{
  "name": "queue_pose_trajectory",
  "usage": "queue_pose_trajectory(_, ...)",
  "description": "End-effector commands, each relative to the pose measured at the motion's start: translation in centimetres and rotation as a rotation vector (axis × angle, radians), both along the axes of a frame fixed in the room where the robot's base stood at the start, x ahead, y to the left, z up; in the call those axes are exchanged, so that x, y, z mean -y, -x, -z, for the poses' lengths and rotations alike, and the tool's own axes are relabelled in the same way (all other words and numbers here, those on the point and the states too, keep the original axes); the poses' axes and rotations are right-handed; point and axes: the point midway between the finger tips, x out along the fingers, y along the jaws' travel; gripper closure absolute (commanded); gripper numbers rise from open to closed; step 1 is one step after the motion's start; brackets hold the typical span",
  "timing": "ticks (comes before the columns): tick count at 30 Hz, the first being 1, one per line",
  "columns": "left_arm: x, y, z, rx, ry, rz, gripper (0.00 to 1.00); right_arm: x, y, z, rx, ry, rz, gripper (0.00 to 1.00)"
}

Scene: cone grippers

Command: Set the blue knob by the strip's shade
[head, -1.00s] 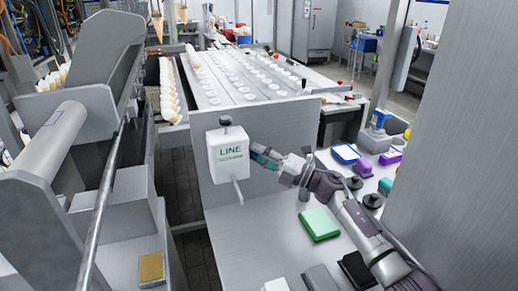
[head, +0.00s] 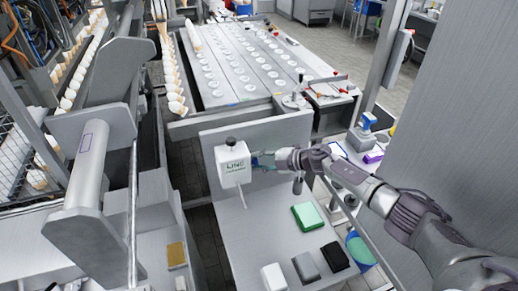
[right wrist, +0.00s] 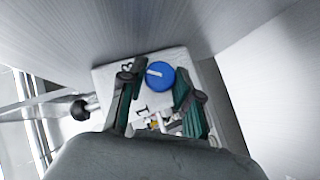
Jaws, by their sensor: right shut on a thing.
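A white box marked LINE (head: 228,172) stands against the grey upright panel, with a dark cap on top. In the right wrist view, the blue knob (right wrist: 160,76) with a white pointer mark is on the box face (right wrist: 108,82). My right gripper (head: 262,161) is at the box's right side. In the right wrist view its green-padded fingers (right wrist: 157,95) are on both sides of the knob, shut on it. A small yellow patch (right wrist: 155,124) shows between the fingers; I cannot tell whether it is the strip. A thin pale piece (head: 241,196) hangs below the box. My left gripper is not in view.
On the grey bench are a green block (head: 308,216), a white block (head: 273,277), a grey block (head: 306,266) and a black block (head: 334,256). A purple item (head: 373,157) is farther right. A tray table (head: 245,95) stands behind.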

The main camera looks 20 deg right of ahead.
Motion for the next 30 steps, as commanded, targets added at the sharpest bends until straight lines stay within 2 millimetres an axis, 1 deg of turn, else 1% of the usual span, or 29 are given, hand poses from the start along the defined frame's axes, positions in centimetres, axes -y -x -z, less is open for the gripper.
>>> queue_pose_trajectory(1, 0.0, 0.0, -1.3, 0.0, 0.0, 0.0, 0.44, 0.1, -0.1, -0.7, -0.045, 0.007, 0.0, 1.0)
queue_pose_trajectory(6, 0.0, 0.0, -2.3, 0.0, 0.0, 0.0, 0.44, 0.0, -0.2, -0.5, -0.194, 0.01, 0.0, 1.0)
queue_pose_trajectory(12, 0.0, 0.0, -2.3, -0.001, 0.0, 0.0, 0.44, 0.0, -0.3, -0.3, -0.341, 0.013, 0.002, 1.0)
queue_pose_trajectory(18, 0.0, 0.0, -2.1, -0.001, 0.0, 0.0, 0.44, 0.0, -0.4, -0.2, -0.442, 0.016, 0.0, 1.0)
queue_pose_trajectory(24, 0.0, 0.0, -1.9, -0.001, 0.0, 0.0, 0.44, -0.1, -0.3, -0.2, -0.498, 0.016, 0.001, 1.0)
queue_pose_trajectory(30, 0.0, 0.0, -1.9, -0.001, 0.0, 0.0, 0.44, -0.1, -0.3, -0.2, -0.515, 0.016, 0.0, 1.0)
